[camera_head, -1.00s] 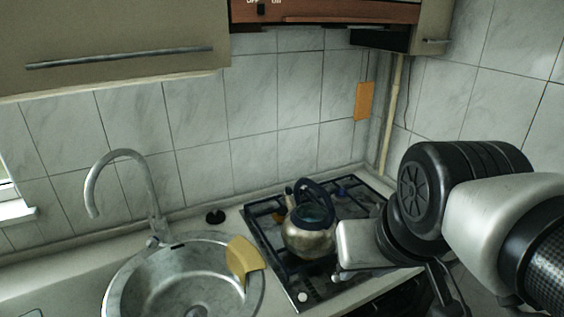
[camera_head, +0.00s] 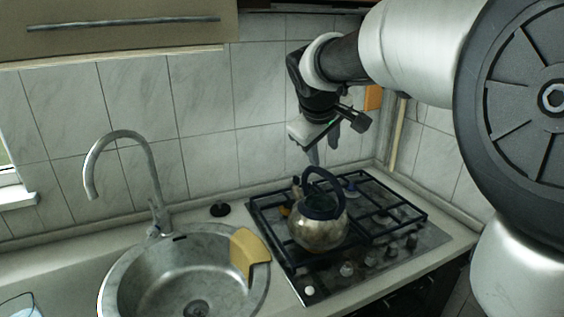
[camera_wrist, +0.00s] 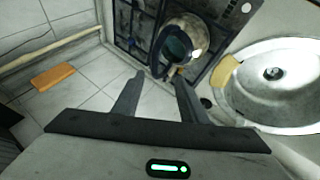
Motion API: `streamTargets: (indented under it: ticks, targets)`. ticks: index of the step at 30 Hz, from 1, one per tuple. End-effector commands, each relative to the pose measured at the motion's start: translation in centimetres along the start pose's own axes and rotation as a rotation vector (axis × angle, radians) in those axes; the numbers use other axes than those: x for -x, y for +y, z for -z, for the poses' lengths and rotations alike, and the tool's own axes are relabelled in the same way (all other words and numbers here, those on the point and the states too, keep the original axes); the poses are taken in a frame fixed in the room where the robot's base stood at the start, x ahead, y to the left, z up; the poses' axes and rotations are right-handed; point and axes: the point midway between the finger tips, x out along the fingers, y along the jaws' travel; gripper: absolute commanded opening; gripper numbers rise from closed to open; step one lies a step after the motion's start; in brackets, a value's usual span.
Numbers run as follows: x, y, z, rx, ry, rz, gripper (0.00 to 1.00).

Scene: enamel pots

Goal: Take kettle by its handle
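The kettle (camera_head: 318,232) is a round metal pot with a dark arched handle (camera_head: 323,181) and a spout at its back left. It stands upright on the left part of the gas stove. My gripper (camera_head: 322,152) is above and behind the kettle, apart from it, pointing down. In the wrist view the two fingers of my gripper (camera_wrist: 157,90) are spread with nothing between them. The kettle also shows there (camera_wrist: 181,42), just beyond the fingertips, with its dark handle near the right finger.
The stove (camera_head: 392,225) has black grates and front knobs. A round sink (camera_head: 130,290) with a tall faucet (camera_head: 153,185) is to the left, with a yellow cloth-like piece (camera_head: 247,252) on its rim. The tiled wall is close behind my gripper. An orange board (camera_head: 373,97) hangs there.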

Motion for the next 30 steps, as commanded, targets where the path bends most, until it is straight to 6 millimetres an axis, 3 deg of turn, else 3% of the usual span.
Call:
streamTargets:
  ticks: [1,7,11,21,30]
  targets:
    - [-1.5,-0.2,1.0,0.031,0.003,-0.009,0.39]
    - [-3.5,0.0,3.0,0.091,0.01,-0.032,0.39]
    - [-5.4,0.1,3.0,0.094,0.008,-0.032,0.39]
    - [-12.7,0.3,3.1,0.092,0.008,-0.031,0.39]
    - [-15.5,0.5,3.2,0.09,0.01,-0.032,0.39]
